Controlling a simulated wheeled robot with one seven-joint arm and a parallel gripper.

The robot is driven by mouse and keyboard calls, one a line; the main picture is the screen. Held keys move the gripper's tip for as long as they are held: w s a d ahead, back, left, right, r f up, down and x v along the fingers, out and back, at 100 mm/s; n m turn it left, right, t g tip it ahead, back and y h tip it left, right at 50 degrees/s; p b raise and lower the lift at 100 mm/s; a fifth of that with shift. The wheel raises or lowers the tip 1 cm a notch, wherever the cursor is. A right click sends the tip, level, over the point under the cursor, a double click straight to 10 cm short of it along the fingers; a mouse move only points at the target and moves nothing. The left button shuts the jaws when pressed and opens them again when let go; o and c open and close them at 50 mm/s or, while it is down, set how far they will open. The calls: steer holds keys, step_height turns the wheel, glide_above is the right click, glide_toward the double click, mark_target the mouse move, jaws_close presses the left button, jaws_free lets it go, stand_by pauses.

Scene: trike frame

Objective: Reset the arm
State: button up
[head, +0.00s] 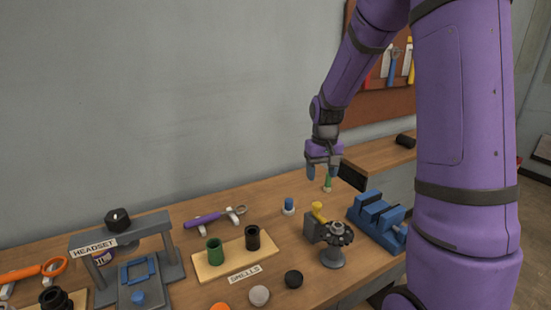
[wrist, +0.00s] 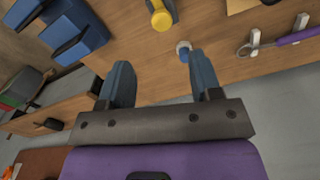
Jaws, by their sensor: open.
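My purple arm reaches over the right part of the wooden workbench in the head view. My gripper (head: 323,172) hangs above the bench's back edge, pointing down. In the wrist view my gripper (wrist: 163,85) shows two blue fingers spread apart with nothing between them.
A blue vise (head: 378,217) and a dark clamp with a yellow handle (head: 319,212) stand at the bench's right. A "SHELLS" board (head: 220,268) holds green and black cylinders. A "HEADSET" press (head: 135,228) stands left. The air around the gripper is free.

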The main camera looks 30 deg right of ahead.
steer(key=s+a+r+n+t, duration=0.1)
steer(key=s+a+r, duration=0.35)
steer(key=r, duration=0.25)
steer(key=s+a+r+t, duration=0.2)
steer(key=s+a+r, duration=0.1)
steer(key=s+r, duration=0.3)
steer(key=s+a+r+t, duration=0.1)
steer(key=s+a+r, duration=0.1)
steer(key=s, duration=0.5)
steer(key=s+a+r+n+t, duration=0.1)
steer(key=s+a+r, duration=0.2)
steer(key=s, duration=0.4)
steer(key=shift+a+r+n, duration=0.25)
steer(key=shift+r+n, duration=0.05)
steer(key=shift+r, duration=0.25)
